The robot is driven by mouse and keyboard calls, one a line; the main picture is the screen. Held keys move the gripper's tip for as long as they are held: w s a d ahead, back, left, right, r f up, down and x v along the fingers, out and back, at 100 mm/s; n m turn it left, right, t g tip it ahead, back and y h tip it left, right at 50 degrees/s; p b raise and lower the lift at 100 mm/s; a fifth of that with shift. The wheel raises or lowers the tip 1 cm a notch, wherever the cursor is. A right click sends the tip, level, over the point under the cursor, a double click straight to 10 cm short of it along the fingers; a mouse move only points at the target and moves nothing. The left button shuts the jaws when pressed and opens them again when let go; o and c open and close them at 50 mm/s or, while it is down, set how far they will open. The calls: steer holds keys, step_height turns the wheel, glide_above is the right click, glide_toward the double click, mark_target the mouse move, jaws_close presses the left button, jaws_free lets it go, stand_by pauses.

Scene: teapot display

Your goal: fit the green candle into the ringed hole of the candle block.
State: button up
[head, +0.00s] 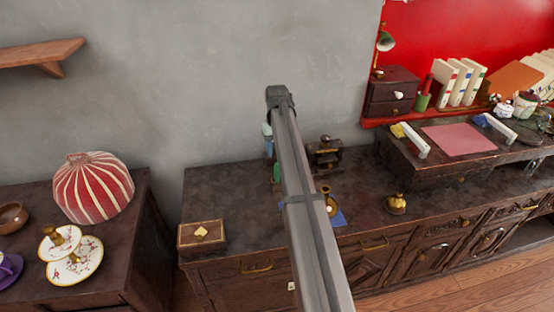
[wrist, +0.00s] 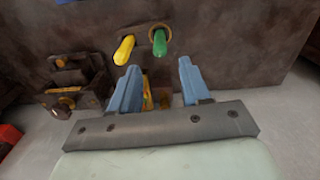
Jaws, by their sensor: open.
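The green candle (wrist: 160,43) stands out from a dark brown surface in the wrist view, with a brass-coloured ring (wrist: 151,32) around its base. It appears to sit in that ringed hole; how deep I cannot tell. A yellow candle (wrist: 124,49) stands beside it to the left.
A dark brass-trimmed device (head: 325,152) stands right of my arm. A brass candlestick (head: 328,200), a brass pot (head: 396,204) and a wooden box (head: 202,236) are also on the cabinet. A grey wall is behind.

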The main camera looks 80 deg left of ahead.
steer(key=shift+r, duration=1.55)
